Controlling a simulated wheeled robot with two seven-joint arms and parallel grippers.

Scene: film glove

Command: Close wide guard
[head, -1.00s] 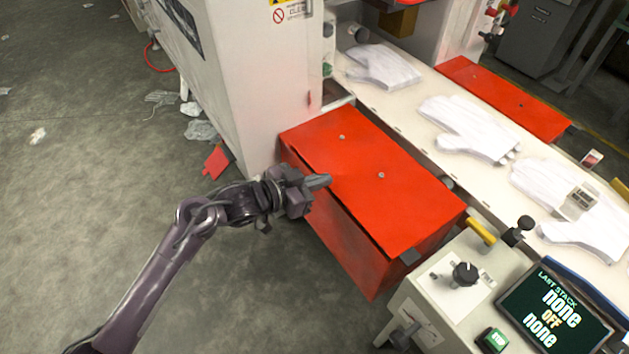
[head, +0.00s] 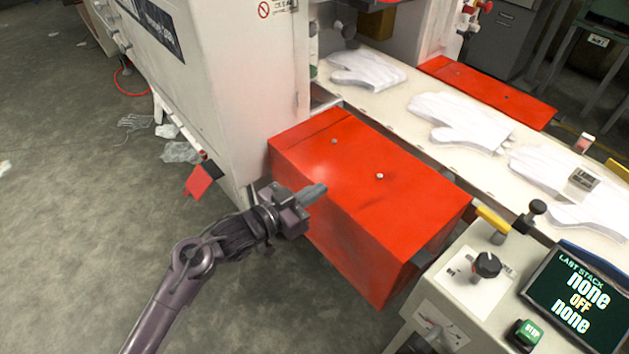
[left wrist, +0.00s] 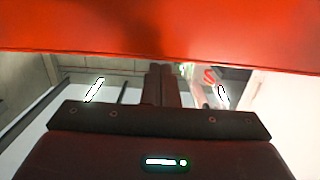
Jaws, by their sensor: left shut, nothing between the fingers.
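The wide red guard (head: 375,205) is a box-like cover beside the near edge of the white conveyor, with two small bolts on its top. My left gripper (head: 312,193) is shut and empty, its fingertips in front of the guard's left part near the upper edge of its near face. I cannot tell whether they touch it. In the left wrist view a red panel (left wrist: 160,30) spans the top of the picture, and the shut fingers (left wrist: 162,85) point towards it. My right gripper is not in view.
White gloves (head: 455,120) lie along the conveyor (head: 395,105). A second red guard (head: 490,88) lines its far side. A white machine cabinet (head: 235,90) stands at the guard's left end. A control box with a screen (head: 575,300) stands at the lower right. Floor at left is mostly clear.

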